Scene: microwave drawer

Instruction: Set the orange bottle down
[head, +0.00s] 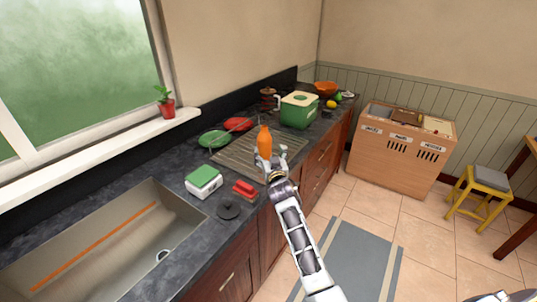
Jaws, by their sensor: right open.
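The orange bottle (264,142) is upright, with its base at the ridged drainboard (235,160) on the dark counter. My right gripper (270,157) is open at the bottle's lower part, on the near side. Its fingers and wrist hide the bottle's base, so I cannot tell whether they touch the bottle. My left gripper is not in view.
A green-and-white box (203,181), a red item (244,189) and a dark round lid (228,207) lie nearer, by the sink (100,250). Green (214,139) and red (238,124) pans lie behind. A green bread box (299,110) stands further right.

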